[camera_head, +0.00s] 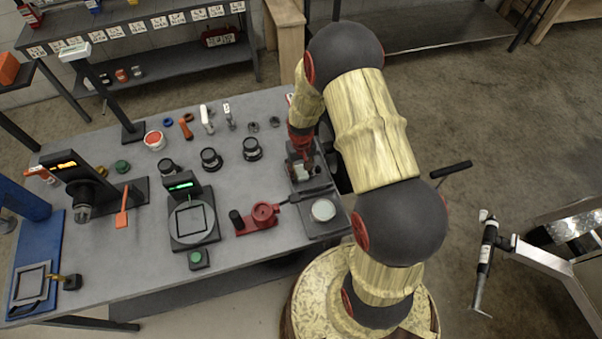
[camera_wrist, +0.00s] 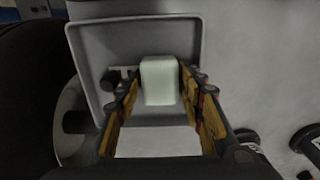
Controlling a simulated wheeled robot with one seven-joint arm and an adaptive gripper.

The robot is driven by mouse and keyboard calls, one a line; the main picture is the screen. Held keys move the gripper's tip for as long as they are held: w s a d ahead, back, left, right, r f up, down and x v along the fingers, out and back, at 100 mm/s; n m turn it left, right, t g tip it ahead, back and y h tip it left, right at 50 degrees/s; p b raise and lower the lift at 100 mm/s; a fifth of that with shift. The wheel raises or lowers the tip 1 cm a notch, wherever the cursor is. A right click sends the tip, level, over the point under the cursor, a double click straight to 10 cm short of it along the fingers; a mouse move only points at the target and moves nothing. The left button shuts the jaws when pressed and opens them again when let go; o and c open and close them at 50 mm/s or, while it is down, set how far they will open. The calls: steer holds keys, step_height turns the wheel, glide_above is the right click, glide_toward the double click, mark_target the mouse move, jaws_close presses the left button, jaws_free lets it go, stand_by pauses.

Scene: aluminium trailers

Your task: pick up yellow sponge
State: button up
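A pale, greenish-white block (camera_wrist: 159,82) shows in the wrist view; it looks more white than yellow. It sits in a shallow grey tray (camera_wrist: 100,40) with a raised rim. My gripper (camera_wrist: 160,72) is over the tray, with one finger on each side of the block. The fingers are spread, and narrow gaps seem to show at the block's sides; firm contact cannot be made out. In the head view my gripper (camera_head: 303,155) points down at the table's right end, and the block is mostly hidden there.
A small dark knob (camera_wrist: 110,80) is in the tray left of the block. On the grey table (camera_head: 110,270) stand a scale with a round plate (camera_head: 194,222), a red device (camera_head: 262,215), several dark weights (camera_head: 210,158) and a white disc (camera_head: 323,209).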

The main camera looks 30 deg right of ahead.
mark_target(301, 171)
steer(key=shift+c, duration=0.2)
steer(key=c, duration=0.5)
steer(key=shift+c, duration=0.2)
steer(key=shift+r, duration=0.15)
steer(key=shift+r, duration=0.5)
step_height(301, 171, up, 2)
steer(key=shift+r, duration=0.15)
steer(key=s+a+r, duration=0.1)
steer(key=s+r, duration=0.3)
steer(key=s, duration=0.3)
steer(key=s+a+r+p, duration=0.1)
steer(key=s+r, duration=0.4)
steer(key=s, duration=0.1)
steer(key=shift+s+a+r, duration=0.25)
steer(key=shift+s+a, duration=0.1)
steer(key=shift+s, duration=0.05)
